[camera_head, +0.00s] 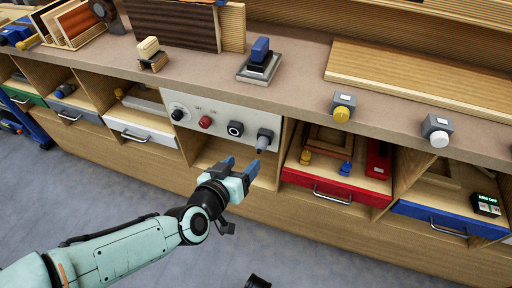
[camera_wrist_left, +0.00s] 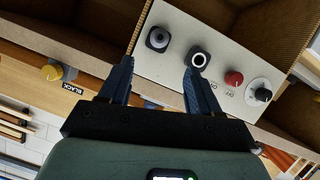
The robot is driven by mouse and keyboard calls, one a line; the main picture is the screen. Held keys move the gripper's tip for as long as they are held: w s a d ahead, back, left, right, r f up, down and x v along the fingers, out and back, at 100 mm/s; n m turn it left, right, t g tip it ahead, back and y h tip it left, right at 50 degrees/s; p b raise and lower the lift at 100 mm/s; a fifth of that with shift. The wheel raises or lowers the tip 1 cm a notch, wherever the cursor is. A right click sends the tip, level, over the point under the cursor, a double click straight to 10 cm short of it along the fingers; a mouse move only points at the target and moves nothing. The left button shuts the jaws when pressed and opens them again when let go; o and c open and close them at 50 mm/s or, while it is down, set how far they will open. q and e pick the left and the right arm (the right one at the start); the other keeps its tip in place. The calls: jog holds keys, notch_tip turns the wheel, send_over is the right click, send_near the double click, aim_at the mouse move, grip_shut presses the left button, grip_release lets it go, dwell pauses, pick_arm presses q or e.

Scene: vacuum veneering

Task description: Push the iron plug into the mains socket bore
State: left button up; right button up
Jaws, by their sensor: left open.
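A pale control panel (camera_head: 222,122) is set in the front of the bench. At its right end a grey cylindrical piece, seemingly the iron plug (camera_head: 264,138), sticks out of the panel; how deep it sits cannot be told. In the left wrist view this plug (camera_wrist_left: 158,39) is seen nearly end-on. To its left in the head view is a dark square socket with a pale ring (camera_head: 235,128), also in the wrist view (camera_wrist_left: 199,59). My left gripper (camera_head: 240,165) is open and empty, just below and in front of the panel, its fingers pointing at it.
The panel also carries a red button (camera_head: 205,122) and a dial (camera_head: 178,113). The blue-handled iron (camera_head: 259,62) stands on the bench above. A red drawer (camera_head: 336,187) juts out to the right, a white drawer (camera_head: 142,132) to the left.

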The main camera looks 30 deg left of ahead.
aim_at(259, 148)
jog(key=w+a+r+t+p, duration=0.2)
jog(key=w+r+t+p, duration=0.15)
jog(key=w+r, duration=0.35)
pick_arm(q)
jog(key=b+x, duration=0.1)
jog(key=x, duration=0.9)
jog(key=shift+d+b, duration=0.1)
jog(key=shift+b, duration=0.2)
jog(key=shift+w+f, duration=0.2)
jog(key=shift+w, duration=0.5)
pick_arm(e)
jog(key=shift+g, duration=0.95)
jog(key=shift+s+d+f, duration=0.35)
jog(key=shift+s+f, duration=0.3)
jog(key=shift+f, duration=0.25)
jog(key=shift+s+d+f, duration=0.35)
jog(key=shift+s+f, duration=0.3)
jog(key=shift+f, duration=0.2)
pick_arm(q)
grip_shut()
jog(key=shift+s+d, duration=0.15)
jog(key=shift+s, duration=0.8)
jog(key=shift+s+d, duration=0.2)
jog(key=shift+s, duration=0.75)
pick_arm(e)
jog(key=shift+r, duration=0.1)
